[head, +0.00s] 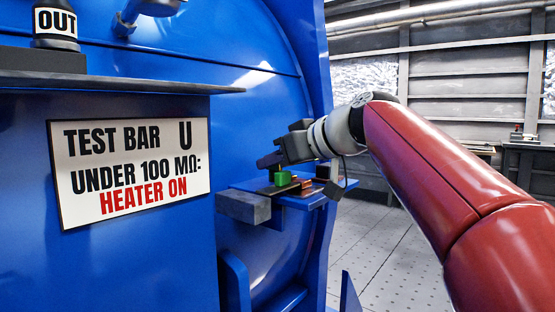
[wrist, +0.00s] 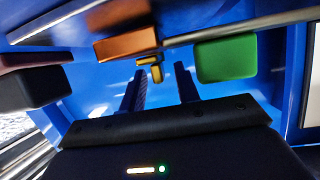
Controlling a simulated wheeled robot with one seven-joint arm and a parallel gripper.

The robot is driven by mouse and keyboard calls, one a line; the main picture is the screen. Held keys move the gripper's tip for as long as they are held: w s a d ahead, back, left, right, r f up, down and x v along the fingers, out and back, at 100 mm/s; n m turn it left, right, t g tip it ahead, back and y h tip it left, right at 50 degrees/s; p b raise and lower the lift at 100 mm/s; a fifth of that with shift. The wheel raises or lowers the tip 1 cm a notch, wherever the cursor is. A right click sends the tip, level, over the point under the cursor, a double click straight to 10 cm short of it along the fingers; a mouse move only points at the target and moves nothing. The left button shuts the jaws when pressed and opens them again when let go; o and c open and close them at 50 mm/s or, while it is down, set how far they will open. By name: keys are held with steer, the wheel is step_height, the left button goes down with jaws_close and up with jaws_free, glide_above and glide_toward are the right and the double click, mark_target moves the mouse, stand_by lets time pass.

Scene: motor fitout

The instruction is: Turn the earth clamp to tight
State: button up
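A small brass-yellow T-shaped piece (wrist: 150,66), which looks like the earth clamp's handle, shows in the wrist view just beyond my fingertips. It lies between their lines, closer to the left finger. My gripper (wrist: 162,80) is open, its two dark fingers apart with nothing held between them. I cannot tell whether a finger touches the piece. In the head view my gripper (head: 268,161) hangs just above and left of a green block (head: 282,178) on a blue shelf. The yellow piece cannot be made out there, so its turn position is unclear.
The green block (wrist: 226,58) and a copper-orange block (wrist: 126,45) flank the yellow piece in the wrist view, near a grey bar. A grey block (head: 243,206) sits at the shelf's left end. A sign (head: 130,170) reads "TEST BAR U". Open floor (head: 385,260) lies right.

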jaws_close()
steer(key=shift+n+g+y, duration=0.4)
steer(key=shift+n+y, duration=0.1)
jaws_free()
